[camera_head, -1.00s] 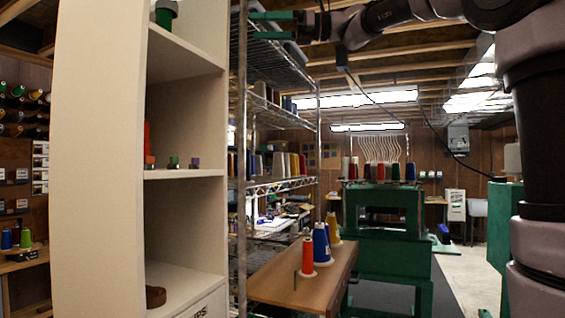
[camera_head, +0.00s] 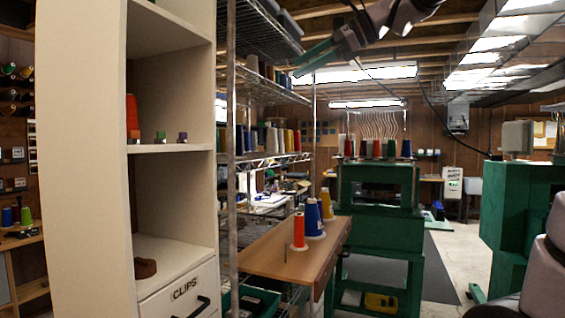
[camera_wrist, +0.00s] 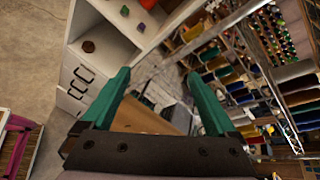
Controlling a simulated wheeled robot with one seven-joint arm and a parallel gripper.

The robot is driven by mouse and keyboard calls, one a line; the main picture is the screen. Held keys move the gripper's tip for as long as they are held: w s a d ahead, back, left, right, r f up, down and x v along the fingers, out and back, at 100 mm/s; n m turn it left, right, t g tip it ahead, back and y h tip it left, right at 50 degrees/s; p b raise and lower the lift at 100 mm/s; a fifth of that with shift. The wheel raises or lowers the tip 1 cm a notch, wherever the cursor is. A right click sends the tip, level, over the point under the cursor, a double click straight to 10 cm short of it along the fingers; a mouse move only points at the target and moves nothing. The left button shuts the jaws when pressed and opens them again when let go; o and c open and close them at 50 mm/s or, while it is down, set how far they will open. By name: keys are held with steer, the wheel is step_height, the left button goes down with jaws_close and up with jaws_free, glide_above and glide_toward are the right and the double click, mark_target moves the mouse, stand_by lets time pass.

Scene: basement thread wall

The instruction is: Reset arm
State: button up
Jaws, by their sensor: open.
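My gripper (camera_head: 322,57) is high up in the head view, near the top of the wire rack, with its green fingers pointing down and to the left. In the wrist view my gripper (camera_wrist: 163,98) shows two green fingers spread wide apart with nothing between them. It is open and empty. My arm comes in from the top of the head view, and part of it also shows at the lower right edge.
A white shelf unit (camera_head: 85,150) with a drawer stands at the left, close to the wire rack (camera_head: 231,190). Thread cones, including a red one (camera_head: 299,232), stand on a wooden table (camera_head: 270,257). Green machines (camera_head: 380,220) stand behind. Floor (camera_head: 455,262) is clear at right.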

steer(key=s+d+f+n+h, duration=0.3)
steer(key=d+f, duration=0.3)
steer(key=f, duration=0.3)
steer(key=s+d+f+n+t+h, duration=0.1)
steer(key=s+d+f+n+h, duration=0.2)
steer(key=d+f, duration=0.4)
steer(key=s+d+f+n+t+h, duration=0.1)
steer(key=s+d+f+n+h, duration=0.3)
steer(key=f, duration=0.7)
steer(key=s+d, duration=0.1)
steer(key=d, duration=0.1)
steer(key=shift+d+n, duration=0.3)
steer(key=shift+d, duration=0.05)
steer(key=shift+s, duration=0.1)
